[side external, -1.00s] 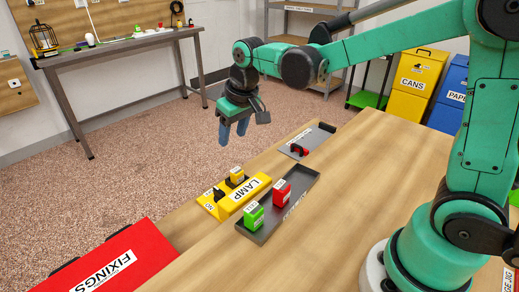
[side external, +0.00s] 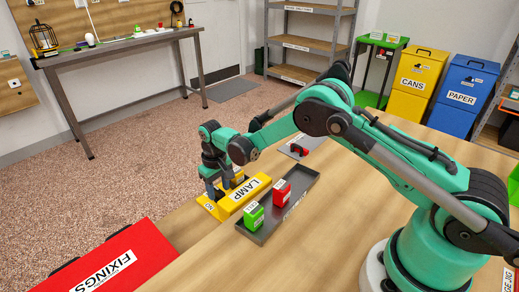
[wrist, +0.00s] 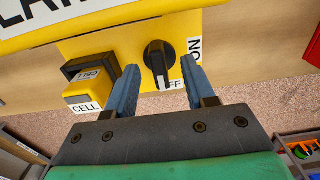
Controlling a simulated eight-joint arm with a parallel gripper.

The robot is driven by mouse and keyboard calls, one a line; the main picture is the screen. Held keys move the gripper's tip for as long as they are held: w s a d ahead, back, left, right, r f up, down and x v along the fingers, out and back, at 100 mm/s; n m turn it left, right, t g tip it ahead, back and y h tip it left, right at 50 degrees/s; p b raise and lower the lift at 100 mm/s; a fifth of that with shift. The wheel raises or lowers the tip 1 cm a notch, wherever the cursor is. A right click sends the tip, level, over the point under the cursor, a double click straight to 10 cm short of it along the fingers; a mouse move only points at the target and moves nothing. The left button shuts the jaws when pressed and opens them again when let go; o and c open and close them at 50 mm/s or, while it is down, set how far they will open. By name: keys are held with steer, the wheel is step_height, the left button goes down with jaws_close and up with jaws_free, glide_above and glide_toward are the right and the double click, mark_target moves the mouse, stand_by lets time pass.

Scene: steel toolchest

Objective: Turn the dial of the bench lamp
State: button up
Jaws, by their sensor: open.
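The yellow bench lamp housing (side external: 252,194), marked LAMP, sits at the edge of the wooden bench. In the wrist view its yellow panel (wrist: 110,48) carries a black dial (wrist: 158,60). The dial's white mark points down beside the partly covered OFF label (wrist: 174,84); the ON label (wrist: 194,50) is to the right. My gripper (side external: 216,190) is at the panel in the side view, hiding the dial there. In the wrist view its blue fingers are apart, one on each side of the dial, with visible gaps. I cannot tell their depth relative to it.
A yellow block marked CELL (wrist: 82,96) sits in a black holder left of the dial. A dark tray (side external: 268,230) with a green block (side external: 254,215) and a red block (side external: 282,192) lies beside the lamp. A red FIXINGS drawer (side external: 150,245) is at lower left.

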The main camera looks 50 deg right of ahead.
steer(key=shift+f, duration=0.7)
jaws_close()
